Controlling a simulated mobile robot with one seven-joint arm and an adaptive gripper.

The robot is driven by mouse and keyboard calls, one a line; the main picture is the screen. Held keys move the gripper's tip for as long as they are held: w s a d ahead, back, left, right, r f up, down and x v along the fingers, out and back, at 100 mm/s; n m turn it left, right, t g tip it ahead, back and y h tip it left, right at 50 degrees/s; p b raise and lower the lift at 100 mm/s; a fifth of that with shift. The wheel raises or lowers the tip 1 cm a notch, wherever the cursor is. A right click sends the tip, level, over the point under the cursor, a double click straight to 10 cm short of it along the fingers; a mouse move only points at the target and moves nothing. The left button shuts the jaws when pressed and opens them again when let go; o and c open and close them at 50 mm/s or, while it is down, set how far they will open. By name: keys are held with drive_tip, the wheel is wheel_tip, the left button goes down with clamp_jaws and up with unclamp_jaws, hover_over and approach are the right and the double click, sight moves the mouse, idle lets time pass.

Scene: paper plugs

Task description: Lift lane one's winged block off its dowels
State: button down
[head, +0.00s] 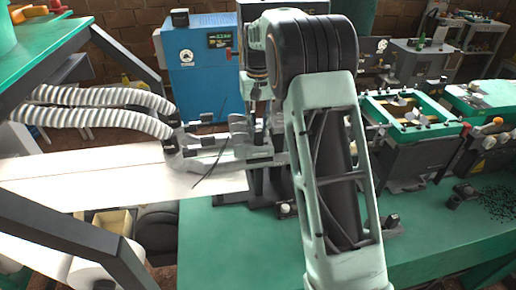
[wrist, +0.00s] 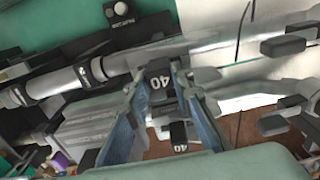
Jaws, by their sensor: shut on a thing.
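The fingers are closed on this block, which I take to be the winged block. Grey metal parts spread out to its left and right; I cannot tell which are its wings. A second dark piece marked 40 (wrist: 179,136) shows lower down between the fingers. The dowels are hidden, so I cannot tell whether the block still sits on them. In the head view my arm covers much of the work spot.
A white paper sheet (head: 120,175) runs into the grey metal assembly (head: 210,150) from the left. Ribbed white hoses (head: 95,105) reach it. A thin dark cable (head: 210,158) hangs nearby. A blue cabinet (head: 198,65) stands behind. The green bench front (head: 235,250) is mostly clear.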

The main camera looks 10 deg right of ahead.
drive_tip(key=shift+r, duration=0.15)
drive_tip(key=shift+r+p, duration=1.5)
drive_tip(key=shift+p, duration=0.1)
drive_tip(key=shift+r, duration=0.1)
drive_tip(key=shift+r+p, duration=1.45)
